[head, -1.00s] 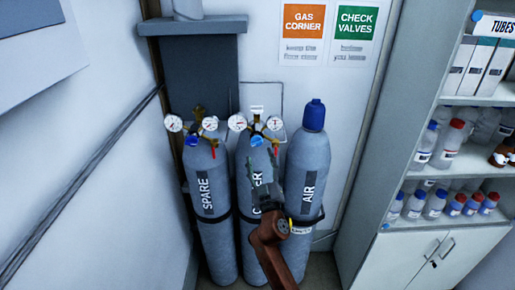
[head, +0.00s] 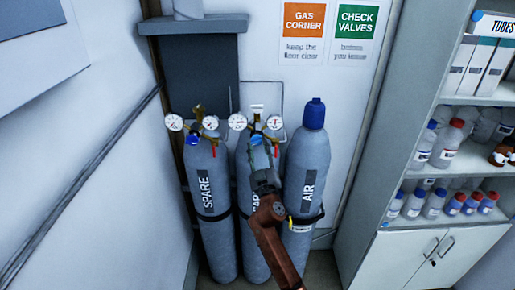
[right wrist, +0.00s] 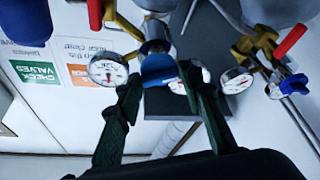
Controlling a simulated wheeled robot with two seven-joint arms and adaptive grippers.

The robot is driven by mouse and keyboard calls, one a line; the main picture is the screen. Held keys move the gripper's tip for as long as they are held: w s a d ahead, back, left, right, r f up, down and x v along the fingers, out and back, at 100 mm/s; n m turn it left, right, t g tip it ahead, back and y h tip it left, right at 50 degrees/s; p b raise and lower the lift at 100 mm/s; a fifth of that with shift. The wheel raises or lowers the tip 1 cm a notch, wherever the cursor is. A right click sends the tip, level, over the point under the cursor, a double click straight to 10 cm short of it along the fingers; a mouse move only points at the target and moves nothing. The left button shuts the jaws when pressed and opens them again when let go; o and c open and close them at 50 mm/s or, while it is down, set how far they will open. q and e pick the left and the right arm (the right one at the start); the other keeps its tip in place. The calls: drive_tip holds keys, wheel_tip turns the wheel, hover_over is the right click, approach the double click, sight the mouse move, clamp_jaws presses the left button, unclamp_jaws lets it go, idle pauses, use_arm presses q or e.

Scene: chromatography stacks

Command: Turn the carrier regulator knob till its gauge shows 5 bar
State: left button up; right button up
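The carrier cylinder (head: 249,230) stands in the middle of three grey cylinders, its label partly hidden by my right arm. Its brass regulator has a blue knob (head: 256,139) and two white gauges, one at left (head: 237,122) and one at right (head: 274,122). My right gripper (head: 261,165) is just below the knob. In the right wrist view the blue knob (right wrist: 159,70) lies between the open fingers (right wrist: 160,80), with a gap visible on the left. One gauge (right wrist: 108,71) is clear there; the other is partly hidden by a finger. The needle readings are too small to tell.
The SPARE cylinder (head: 212,220), with its own gauges and blue knob (head: 192,139), stands close at left. The AIR cylinder (head: 306,165) with a blue cap (head: 314,114) stands at right. A bottle shelf (head: 450,185) is farther right. A wall is at left.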

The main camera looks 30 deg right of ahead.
drive_tip(key=c, duration=0.6)
drive_tip(key=shift+n+p, duration=0.5)
drive_tip(key=shift+p, duration=0.05)
drive_tip(key=o, duration=1.2)
drive_tip(key=v, duration=1.2)
